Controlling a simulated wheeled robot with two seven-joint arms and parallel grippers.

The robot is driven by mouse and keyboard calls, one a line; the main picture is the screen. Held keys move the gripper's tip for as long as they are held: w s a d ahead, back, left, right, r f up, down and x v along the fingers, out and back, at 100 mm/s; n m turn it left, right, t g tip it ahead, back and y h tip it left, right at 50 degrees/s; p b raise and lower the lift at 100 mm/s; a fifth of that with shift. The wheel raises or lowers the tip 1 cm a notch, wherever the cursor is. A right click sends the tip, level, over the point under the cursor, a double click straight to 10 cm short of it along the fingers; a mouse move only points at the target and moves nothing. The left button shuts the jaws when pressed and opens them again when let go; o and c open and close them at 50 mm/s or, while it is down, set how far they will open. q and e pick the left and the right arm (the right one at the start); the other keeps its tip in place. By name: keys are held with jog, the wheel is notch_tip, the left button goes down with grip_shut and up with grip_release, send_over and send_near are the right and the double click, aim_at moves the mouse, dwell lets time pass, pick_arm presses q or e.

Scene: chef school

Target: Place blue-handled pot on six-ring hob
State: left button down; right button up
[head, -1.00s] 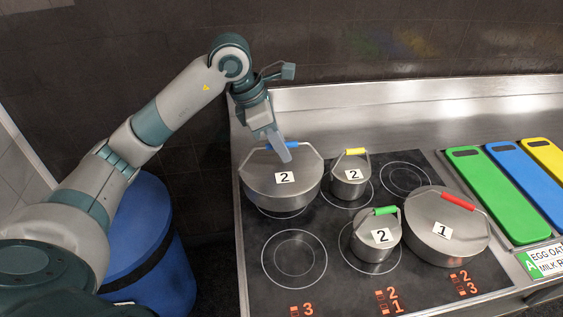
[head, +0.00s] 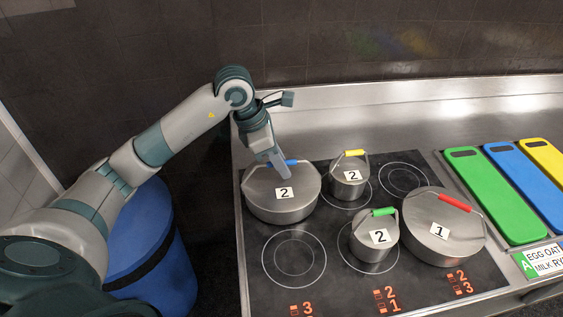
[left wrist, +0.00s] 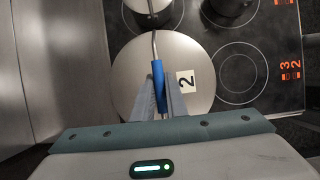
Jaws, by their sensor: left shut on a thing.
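The blue-handled pot (head: 283,205) is a wide grey lidded pot with a "2" label, at the back left of the black six-ring hob (head: 337,262). My left gripper (head: 284,172) comes down onto its blue handle from above. In the left wrist view the fingers (left wrist: 159,108) are shut on the blue handle (left wrist: 157,75), one on each side, over the pot lid (left wrist: 135,75). The pot looks level and covers the back left ring; whether its base touches the hob I cannot tell. My right gripper is not in view.
A yellow-handled pot (head: 349,184) stands at the back middle, a green-handled pot (head: 374,246) at the front middle and a red-handled pot (head: 433,242) at the right. The front left ring (head: 294,258) and back right ring (head: 402,180) are bare. Coloured boards (head: 495,195) lie at the right.

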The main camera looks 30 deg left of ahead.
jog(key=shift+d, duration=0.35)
pick_arm(q)
jog(key=shift+f, duration=0.15)
jog(key=c, duration=1.8)
grip_release()
jog(key=shift+o, duration=0.2)
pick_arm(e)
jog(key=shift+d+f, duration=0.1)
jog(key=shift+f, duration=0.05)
